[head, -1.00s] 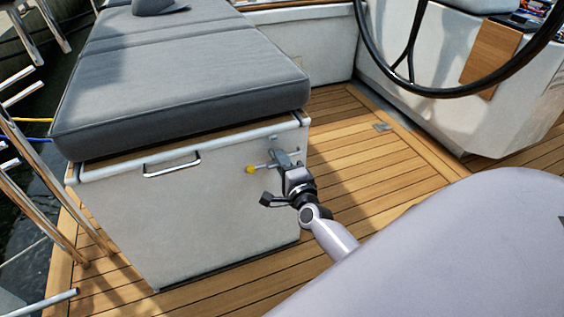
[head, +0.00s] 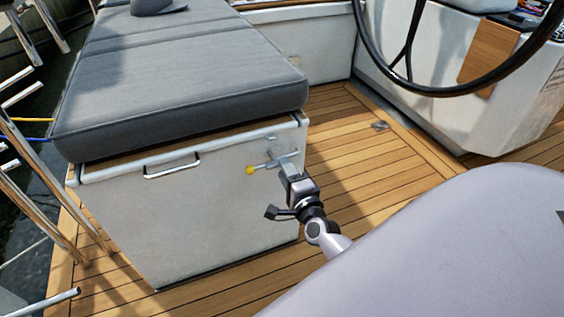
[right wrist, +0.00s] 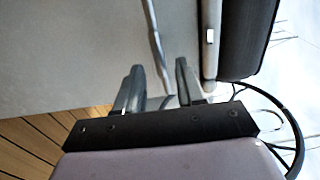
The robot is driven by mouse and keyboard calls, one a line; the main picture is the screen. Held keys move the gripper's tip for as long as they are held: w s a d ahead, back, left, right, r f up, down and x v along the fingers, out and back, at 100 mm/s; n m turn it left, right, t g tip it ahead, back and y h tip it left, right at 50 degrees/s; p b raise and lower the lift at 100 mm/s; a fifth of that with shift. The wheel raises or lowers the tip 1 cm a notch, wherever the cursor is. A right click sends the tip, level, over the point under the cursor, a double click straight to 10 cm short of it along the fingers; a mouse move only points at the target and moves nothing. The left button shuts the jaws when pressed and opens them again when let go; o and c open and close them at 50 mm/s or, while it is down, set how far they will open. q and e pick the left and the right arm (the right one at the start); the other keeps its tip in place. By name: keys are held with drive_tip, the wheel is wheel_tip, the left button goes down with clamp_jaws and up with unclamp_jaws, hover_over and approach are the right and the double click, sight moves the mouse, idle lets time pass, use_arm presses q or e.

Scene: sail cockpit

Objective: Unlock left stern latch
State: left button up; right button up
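In the right wrist view, the fingers of my right gripper (right wrist: 158,82) stand apart. A thin metal rod (right wrist: 156,45) runs toward the gap between them; I cannot tell whether they touch it. The yellow knob is not visible there. My left gripper is not in view.
A metal grab handle (head: 172,167) is on the locker front, left of the latch. A grey cushion (head: 185,95) overhangs above. Metal rails (head: 35,190) are at the left, a black steering wheel (head: 440,92) at upper right. The teak floor (head: 350,150) beside the locker is clear.

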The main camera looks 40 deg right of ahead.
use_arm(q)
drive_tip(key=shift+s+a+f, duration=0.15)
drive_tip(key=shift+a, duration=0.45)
use_arm(e)
drive_tip(key=shift+v, duration=1.75)
